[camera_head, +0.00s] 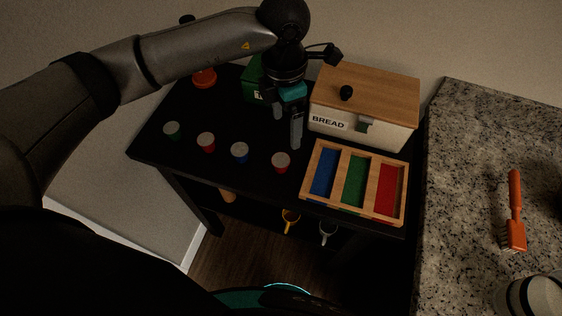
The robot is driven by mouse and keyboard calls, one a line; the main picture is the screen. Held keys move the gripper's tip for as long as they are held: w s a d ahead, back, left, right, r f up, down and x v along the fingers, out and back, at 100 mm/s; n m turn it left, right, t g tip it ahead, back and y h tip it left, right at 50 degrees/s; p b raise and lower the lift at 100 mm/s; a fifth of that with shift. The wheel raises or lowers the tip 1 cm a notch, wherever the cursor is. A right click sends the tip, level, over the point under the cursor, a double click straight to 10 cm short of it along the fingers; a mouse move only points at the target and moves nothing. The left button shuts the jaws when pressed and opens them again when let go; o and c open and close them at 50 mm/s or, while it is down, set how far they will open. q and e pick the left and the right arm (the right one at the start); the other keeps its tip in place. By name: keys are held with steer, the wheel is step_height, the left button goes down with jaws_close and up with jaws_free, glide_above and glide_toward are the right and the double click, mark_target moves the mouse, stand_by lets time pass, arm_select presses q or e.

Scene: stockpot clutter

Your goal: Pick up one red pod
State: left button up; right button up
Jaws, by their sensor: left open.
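Two red pods with pale lids stand upright on the black table: one red pod (206,142) at the left middle and another red pod (281,162) nearer the wooden tray. A blue pod (240,152) stands between them, and a green pod (172,130) is at the far left of the row. My left gripper (287,130) is open and empty, pointing down behind and above the right-hand red pod, apart from it. The wooden tray (312,172) has blue, green and red compartments. My right gripper is not in view.
A bread box (385,92) with a wooden lid stands behind the tray. A granite counter (470,170) with an orange brush (514,212) is at right.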

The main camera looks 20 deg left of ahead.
mark_target(281, 160)
arm_select(q)
steer(key=f, duration=1)
steer(key=a+f+p, duration=0.1)
steer(key=f, duration=0.4)
steer(key=shift+f, duration=0.1)
steer(key=c, duration=1.4)
